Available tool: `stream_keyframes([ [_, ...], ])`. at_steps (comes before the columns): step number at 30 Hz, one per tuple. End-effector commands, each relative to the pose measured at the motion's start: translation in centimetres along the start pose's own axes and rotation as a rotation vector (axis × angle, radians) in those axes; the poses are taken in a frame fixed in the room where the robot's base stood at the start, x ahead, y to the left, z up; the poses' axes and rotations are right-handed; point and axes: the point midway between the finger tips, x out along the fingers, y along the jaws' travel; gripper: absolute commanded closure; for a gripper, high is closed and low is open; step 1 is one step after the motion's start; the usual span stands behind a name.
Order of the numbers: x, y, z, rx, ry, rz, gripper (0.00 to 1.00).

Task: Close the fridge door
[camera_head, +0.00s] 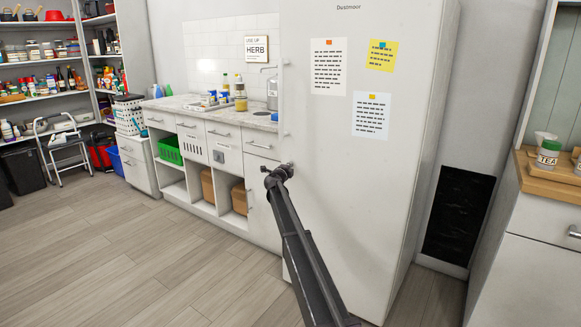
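The tall white fridge (345,190) stands right of centre, with its broad front facing me. Its door carries several paper notes, and a slim vertical handle (286,97) runs along the left edge. I see no clear gap around the door, but I cannot tell whether it is fully shut. My dark arm reaches up from the bottom. My gripper (279,173) is at the lower left edge of the door, below the handle. It is too small to show whether its fingers are open or touch the door. No object shows in it.
A white counter (180,103) with drawers, a green basket (169,150) and brown boxes adjoins the fridge's left side. Shelves and a step stool (62,150) stand far left. A cabinet with a wooden tray (548,180) is at right. The wooden floor (130,260) at left is clear.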

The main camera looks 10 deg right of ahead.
Motion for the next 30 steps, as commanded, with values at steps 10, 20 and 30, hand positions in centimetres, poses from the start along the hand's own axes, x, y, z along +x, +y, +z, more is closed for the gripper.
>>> stream_keyframes([
  [10, 2.1, -0.2, 0.4, -0.008, -0.006, -0.005, 1.0],
  [20, 1.9, -0.3, 0.6, -0.007, -0.006, -0.006, 1.0],
  [30, -1.4, -0.8, 1.4, -0.005, -0.003, -0.008, 1.0],
])
